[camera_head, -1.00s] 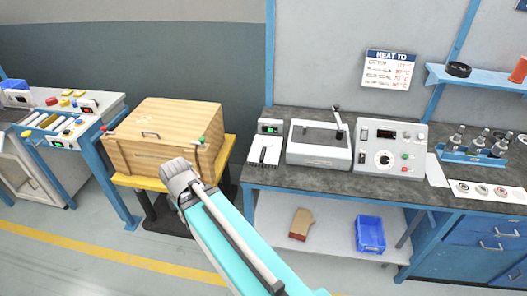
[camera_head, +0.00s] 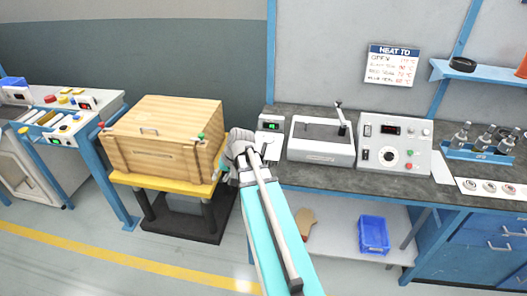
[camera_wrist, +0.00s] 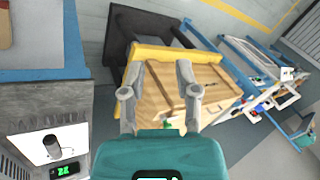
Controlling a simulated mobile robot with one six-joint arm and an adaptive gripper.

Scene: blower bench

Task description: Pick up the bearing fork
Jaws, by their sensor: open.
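My gripper (camera_head: 240,148) is at the left end of the grey workbench, in front of the white plate there. In the wrist view its two fingers (camera_wrist: 160,78) are spread, with nothing between them; the wooden box shows beyond. The white plate (camera_wrist: 30,146) lies at the lower left of the wrist view, with a small dark-ended upright piece (camera_wrist: 52,146) on it. I cannot tell whether this piece belongs to the bearing fork. In the head view my gripper and arm partly cover the plate. I make out no bearing fork for certain.
A small box with a green display (camera_head: 271,123) stands behind the plate. A white press-like unit (camera_head: 321,152) and a control box (camera_head: 393,146) stand to its right. The wooden box (camera_head: 163,140) sits on a yellow-topped stand left of the bench. A blue bin (camera_head: 373,234) is below.

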